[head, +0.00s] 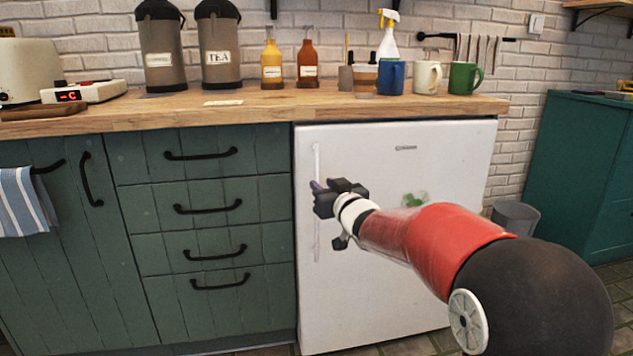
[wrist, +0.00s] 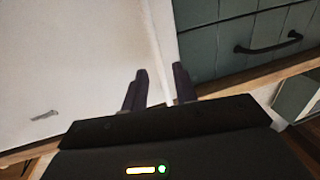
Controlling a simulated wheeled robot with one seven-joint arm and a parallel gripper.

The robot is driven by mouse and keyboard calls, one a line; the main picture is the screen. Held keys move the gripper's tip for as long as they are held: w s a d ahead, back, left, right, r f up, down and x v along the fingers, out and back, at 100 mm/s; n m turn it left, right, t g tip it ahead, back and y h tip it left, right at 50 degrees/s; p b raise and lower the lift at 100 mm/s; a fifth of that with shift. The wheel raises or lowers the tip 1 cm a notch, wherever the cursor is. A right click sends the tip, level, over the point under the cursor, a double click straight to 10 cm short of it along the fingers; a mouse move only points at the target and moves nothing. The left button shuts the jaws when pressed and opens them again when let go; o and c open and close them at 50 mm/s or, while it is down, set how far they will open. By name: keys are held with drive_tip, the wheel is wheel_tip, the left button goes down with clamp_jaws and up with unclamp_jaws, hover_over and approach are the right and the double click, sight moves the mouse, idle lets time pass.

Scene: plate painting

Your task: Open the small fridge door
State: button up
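The small white fridge (head: 440,180) stands under the wooden counter, and its door looks shut. A thin white vertical handle (head: 317,240) runs down the door's left side. My gripper (head: 320,187) is at the upper half of the handle. In the wrist view, the two dark fingers of my gripper (wrist: 159,86) are apart, with the pale handle strip (wrist: 160,50) showing between them. I cannot tell whether either finger touches the handle. My arm covers part of the door's middle and lower right in the head view.
Green drawers (head: 205,210) with black handles adjoin the fridge on the left. The counter (head: 250,108) above holds flasks, bottles and mugs. A grey bin (head: 515,218) and a teal cabinet (head: 585,180) stand to the right. Some tiled floor shows beside the fridge.

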sight(317, 180)
drive_tip(key=shift+x, duration=2.75)
drive_tip(key=shift+d, duration=0.1)
clamp_jaws()
